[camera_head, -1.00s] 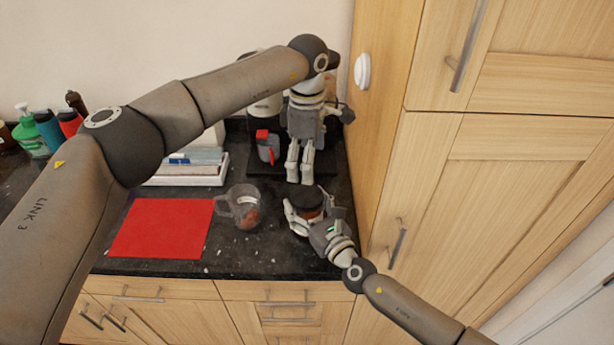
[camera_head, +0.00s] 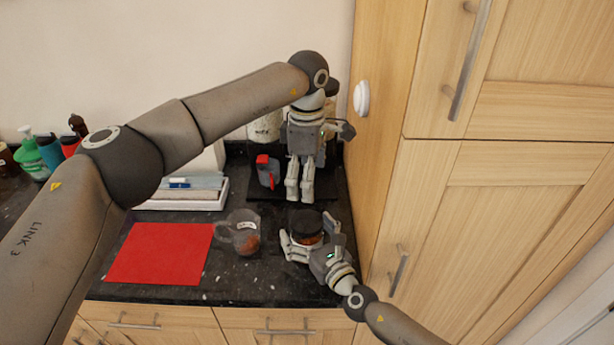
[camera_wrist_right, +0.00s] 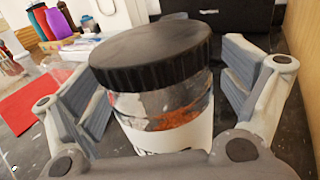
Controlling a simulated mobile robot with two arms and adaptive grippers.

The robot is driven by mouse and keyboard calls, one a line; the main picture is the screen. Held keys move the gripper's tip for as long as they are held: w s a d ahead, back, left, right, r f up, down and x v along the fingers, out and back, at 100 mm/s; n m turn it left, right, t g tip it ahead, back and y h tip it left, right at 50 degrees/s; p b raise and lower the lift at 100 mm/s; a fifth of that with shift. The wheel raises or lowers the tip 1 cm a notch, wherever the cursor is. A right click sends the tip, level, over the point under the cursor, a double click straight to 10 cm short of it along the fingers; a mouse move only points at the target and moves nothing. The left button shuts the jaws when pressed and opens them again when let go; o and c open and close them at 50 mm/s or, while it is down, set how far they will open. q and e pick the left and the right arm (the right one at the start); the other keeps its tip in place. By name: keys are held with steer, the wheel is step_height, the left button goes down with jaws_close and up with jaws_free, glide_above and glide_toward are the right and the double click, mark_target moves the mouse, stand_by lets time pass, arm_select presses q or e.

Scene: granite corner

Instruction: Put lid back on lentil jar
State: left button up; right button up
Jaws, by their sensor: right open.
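The lentil jar (camera_wrist_right: 165,112) is clear glass with a white label and orange-brown contents. It stands upright on the dark counter, and its body shows in the head view (camera_head: 308,240). The black ribbed lid (camera_wrist_right: 152,56) sits on top of the jar; it also shows in the head view (camera_head: 306,222). I cannot tell how tightly it is seated. My right gripper (camera_head: 308,244) is open, with one finger on each side of the jar, below the lid; gaps show in the wrist view. My left gripper (camera_head: 299,190) hangs fingers-down behind the jar, the fingers close together.
A clear jug (camera_head: 240,235) with orange-brown contents stands left of the jar. A red mat (camera_head: 158,253) lies farther left. A red and grey item (camera_head: 267,170) stands near my left gripper. A tall wooden cabinet (camera_head: 385,150) closes off the right side.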

mark_target(315, 244)
steer(key=v, duration=0.7)
steer(key=shift+s+d, duration=0.15)
steer(key=shift+s, duration=0.1)
steer(key=shift+f, duration=0.1)
